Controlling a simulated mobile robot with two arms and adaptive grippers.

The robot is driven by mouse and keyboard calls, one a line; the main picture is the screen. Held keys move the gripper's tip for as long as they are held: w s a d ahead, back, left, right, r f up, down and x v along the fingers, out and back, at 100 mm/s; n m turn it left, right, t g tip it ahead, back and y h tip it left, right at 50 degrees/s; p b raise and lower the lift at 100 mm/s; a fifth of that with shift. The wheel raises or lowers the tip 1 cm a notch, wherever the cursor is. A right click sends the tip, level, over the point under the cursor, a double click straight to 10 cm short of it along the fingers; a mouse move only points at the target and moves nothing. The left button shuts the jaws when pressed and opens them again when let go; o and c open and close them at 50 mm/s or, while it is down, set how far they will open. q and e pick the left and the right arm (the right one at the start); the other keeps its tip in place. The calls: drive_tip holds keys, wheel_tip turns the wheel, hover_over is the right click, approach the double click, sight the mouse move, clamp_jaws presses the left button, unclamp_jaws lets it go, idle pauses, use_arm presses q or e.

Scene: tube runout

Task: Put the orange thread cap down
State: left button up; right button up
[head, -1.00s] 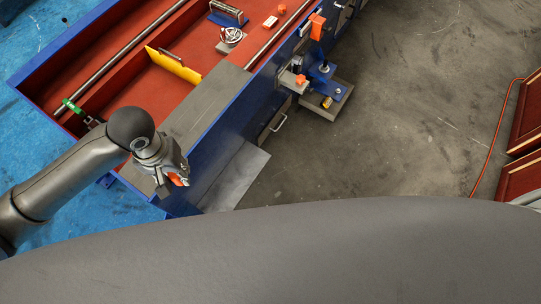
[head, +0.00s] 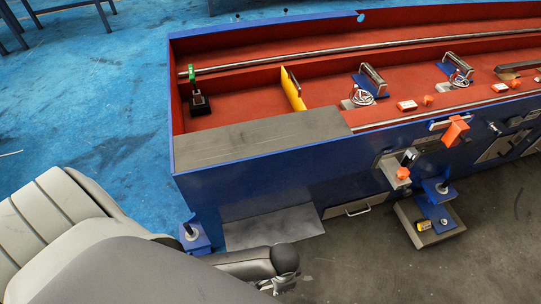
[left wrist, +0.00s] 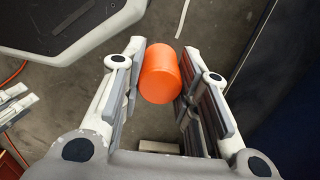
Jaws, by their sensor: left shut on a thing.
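The orange thread cap (left wrist: 161,74) is a smooth orange cylinder between the fingers of my left gripper (left wrist: 160,82) in the left wrist view. The fingers are shut on its sides, and grey floor shows below it. In the head view my left gripper (head: 278,285) is low in the picture, in front of the long blue bench. The held cap is hidden there. My right gripper is in neither view.
The blue bench (head: 255,188) has a red trough and a bare grey plate (head: 262,138) at its left end.

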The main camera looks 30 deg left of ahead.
use_arm(q)
drive_tip(key=w+a+f+b, duration=0.1)
drive_tip(key=w+a, duration=0.3)
drive_tip(key=w+a+b, duration=0.1)
drive_tip(key=w+a, duration=0.3)
drive_tip(key=a, duration=0.1)
drive_tip(key=w+a+f+b, duration=0.1)
drive_tip(key=w+a+b, duration=0.1)
drive_tip(key=w+a, duration=0.2)
drive_tip(key=shift+a+f, duration=0.3)
drive_tip(key=shift+a, duration=0.2)
drive_tip(key=shift+f, duration=0.5)
wheel_tip(320, 180, down, 3)
drive_tip(key=shift+w+a+f+b, duration=0.1)
drive_tip(key=shift+b, duration=0.85)
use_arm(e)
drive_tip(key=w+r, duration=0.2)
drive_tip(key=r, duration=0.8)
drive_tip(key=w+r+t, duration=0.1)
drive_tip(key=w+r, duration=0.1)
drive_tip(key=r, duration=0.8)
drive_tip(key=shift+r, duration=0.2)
use_arm(q)
drive_tip(key=shift+f, duration=0.1)
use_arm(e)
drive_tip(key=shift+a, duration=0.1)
